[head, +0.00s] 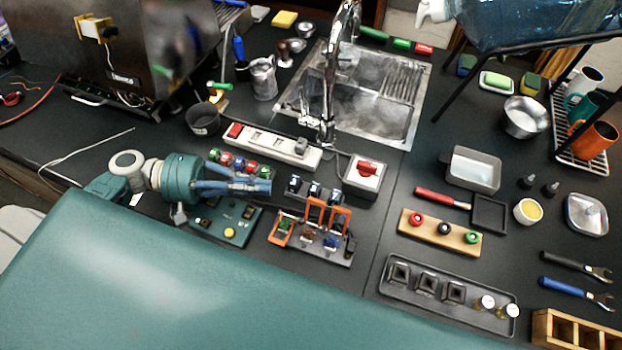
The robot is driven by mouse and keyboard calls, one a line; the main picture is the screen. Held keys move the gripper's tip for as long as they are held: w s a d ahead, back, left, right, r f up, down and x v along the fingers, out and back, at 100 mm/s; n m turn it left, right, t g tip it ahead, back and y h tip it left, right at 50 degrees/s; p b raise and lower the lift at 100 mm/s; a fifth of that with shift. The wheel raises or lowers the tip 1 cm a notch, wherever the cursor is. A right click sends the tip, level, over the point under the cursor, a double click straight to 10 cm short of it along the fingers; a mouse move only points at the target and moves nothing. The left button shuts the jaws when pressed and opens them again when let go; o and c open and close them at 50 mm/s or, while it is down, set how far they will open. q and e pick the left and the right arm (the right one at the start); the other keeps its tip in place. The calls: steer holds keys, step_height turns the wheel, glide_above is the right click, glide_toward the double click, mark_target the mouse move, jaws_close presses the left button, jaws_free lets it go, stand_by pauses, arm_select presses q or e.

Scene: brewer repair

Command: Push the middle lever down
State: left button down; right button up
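A dark block with orange levers (316,214) sits right of the picture's centre-left. The middle lever and the right lever (340,219) stand raised. The left lever (281,228) looks lower and tilted outward. Coloured wires or terminals show at the block's front. My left gripper (266,186), teal with blue fingers, reaches in from the left, pointing right. Its fingertips lie close together and look shut, with nothing seen between them. It is left of and behind the levers, apart from them, over the back of a green circuit board (229,232). My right gripper is not in view.
Several coloured knobs (239,164) stand just behind my gripper. A power strip (270,145) and a box with a red switch (365,173) lie behind the levers. A wooden button strip (440,233) and a black tray (392,291) are to the right.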

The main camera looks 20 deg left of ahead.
arm_select(q)
steer(key=shift+s+r, duration=0.1)
steer(key=shift+s, duration=0.2)
steer(key=shift+d, duration=0.15)
steer(key=p+x, duration=0.4)
steer(key=x, duration=0.5)
steer(key=shift+w+r, duration=0.1)
steer(key=shift+r, duration=0.05)
steer(key=shift+w+d+f, duration=0.15)
steer(key=shift+d+f, duration=0.05)
steer(key=shift+d, duration=0.1)
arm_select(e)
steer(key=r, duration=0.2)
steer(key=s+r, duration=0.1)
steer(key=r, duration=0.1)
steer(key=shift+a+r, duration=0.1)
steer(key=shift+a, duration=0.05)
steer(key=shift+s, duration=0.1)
